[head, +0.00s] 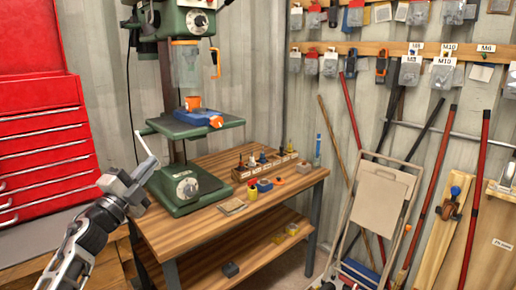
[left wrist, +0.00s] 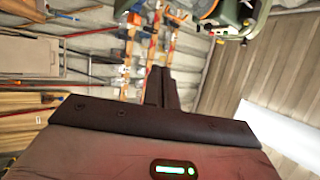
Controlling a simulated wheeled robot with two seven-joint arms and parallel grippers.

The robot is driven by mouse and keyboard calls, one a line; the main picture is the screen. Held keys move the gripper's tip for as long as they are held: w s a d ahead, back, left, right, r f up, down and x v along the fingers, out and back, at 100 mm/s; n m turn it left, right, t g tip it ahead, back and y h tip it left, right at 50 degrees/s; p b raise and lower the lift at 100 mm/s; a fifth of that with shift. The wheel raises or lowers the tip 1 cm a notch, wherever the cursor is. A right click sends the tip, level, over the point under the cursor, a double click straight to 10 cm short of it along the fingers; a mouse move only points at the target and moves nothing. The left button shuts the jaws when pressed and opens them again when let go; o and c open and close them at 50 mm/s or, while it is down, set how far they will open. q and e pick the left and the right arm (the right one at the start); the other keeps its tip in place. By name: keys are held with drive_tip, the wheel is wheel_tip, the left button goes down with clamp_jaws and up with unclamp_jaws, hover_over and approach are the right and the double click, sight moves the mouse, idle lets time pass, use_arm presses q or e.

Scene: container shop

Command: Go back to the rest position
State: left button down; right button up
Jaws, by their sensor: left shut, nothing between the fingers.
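My left gripper (head: 147,170) is raised at the left of the head view, in front of the green drill press (head: 187,187). Its fingers are shut with nothing between them. In the left wrist view the closed dark fingers (left wrist: 161,88) point away over the gripper body, toward the wall and ceiling. In the head view the gripper overlaps the press's left side; I cannot tell the exact gap. My right gripper is not in view.
A wooden workbench (head: 254,210) carries the press, a tool rack (head: 265,166) and small items. A red tool cabinet (head: 40,140) stands at the left. Some floor shows right of the bench.

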use_arm(q)
drive_tip(key=w+a+f+n+y, duration=0.1)
drive_tip(key=a+f+n+y, duration=0.1)
drive_tip(key=a+n+y, duration=0.4)
drive_tip(key=w+a+f+n+y, duration=0.2)
drive_tip(key=n+y, duration=0.3)
drive_tip(key=n, duration=0.3)
wheel_tip(320, 180, down, 7)
drive_tip(key=s+n+g, duration=0.1)
drive_tip(key=n+g, duration=0.3)
drive_tip(key=n, duration=0.1)
drive_tip(key=s+d+f+m+g+h, duration=0.1)
drive_tip(key=s+d+f, duration=0.2)
drive_tip(key=s+f, duration=0.25)
drive_tip(key=s+d+f+g+h, duration=0.1)
drive_tip(key=s+d+f, duration=0.25)
drive_tip(key=f, duration=0.35)
drive_tip(key=s+d+f+g+h, duration=0.1)
drive_tip(key=s+d+f, duration=0.3)
drive_tip(key=s, duration=0.5)
drive_tip(key=s+d+f+g, duration=0.2)
drive_tip(key=s+d+f, duration=0.2)
drive_tip(key=s, duration=0.6)
drive_tip(key=s+d+f+g+h, duration=0.1)
drive_tip(key=s+d+f, duration=0.3)
drive_tip(key=s, duration=0.5)
drive_tip(key=shift+s+f+h, duration=0.3)
drive_tip(key=shift+f, duration=0.05)
